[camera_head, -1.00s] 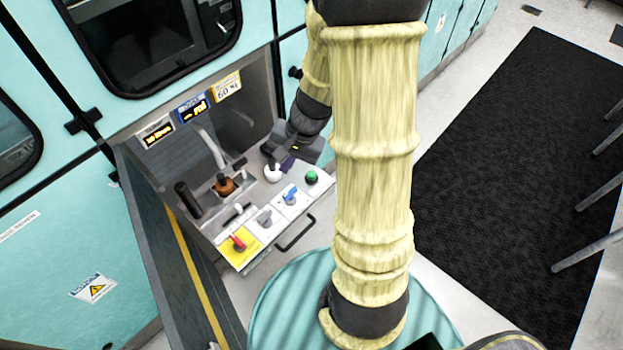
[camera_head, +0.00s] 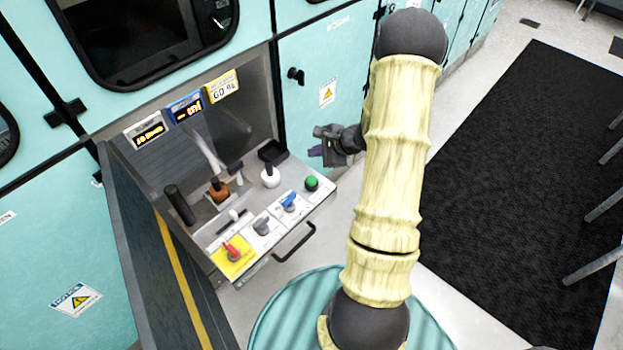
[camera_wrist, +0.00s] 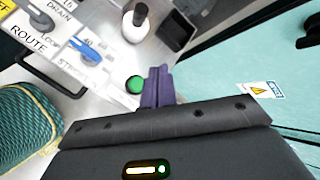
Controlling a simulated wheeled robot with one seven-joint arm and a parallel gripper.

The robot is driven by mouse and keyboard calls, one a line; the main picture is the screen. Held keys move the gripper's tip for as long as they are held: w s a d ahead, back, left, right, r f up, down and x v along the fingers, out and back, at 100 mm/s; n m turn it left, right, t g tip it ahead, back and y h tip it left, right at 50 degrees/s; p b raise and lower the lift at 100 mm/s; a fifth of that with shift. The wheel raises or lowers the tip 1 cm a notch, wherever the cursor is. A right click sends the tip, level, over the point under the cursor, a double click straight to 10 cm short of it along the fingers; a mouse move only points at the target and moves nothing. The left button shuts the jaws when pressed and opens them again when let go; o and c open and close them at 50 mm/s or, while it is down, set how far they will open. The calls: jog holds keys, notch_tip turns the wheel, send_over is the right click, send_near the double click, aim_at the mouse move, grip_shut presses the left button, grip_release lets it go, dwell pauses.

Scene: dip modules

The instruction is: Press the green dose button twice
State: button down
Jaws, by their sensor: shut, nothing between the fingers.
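The green dose button (camera_head: 312,183) is a round green knob at the right end of the control panel (camera_head: 296,214). It also shows in the wrist view (camera_wrist: 136,84), just left of my fingers. My gripper (camera_head: 316,151) is shut and empty, with purple fingers, beyond and above the button in the head view. In the wrist view the fingers (camera_wrist: 158,74) show side by side, pointing away from the camera. They appear apart from the button; the exact height gap cannot be told.
A white bottle (camera_head: 270,176), brown bottle (camera_head: 219,189) and black open box (camera_head: 272,151) stand behind. A handle (camera_head: 294,242) juts from the front.

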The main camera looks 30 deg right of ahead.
jog(key=b, duration=0.5)
send_over(315, 180)
notch_tip(315, 180, down, 8)
jog(key=shift+w+r, duration=0.1)
jog(key=shift+r, duration=0.05)
jog(key=shift+f+b, duration=0.55)
jog(key=shift+b, duration=0.25)
dwell(0.4)
dwell(0.7)
jog(key=shift+f+b, duration=1)
jog(key=shift+b, duration=0.55)
dwell(0.9)
dwell(0.3)
jog(key=shift+r+p, duration=0.5)
jog(key=shift+r, duration=0.55)
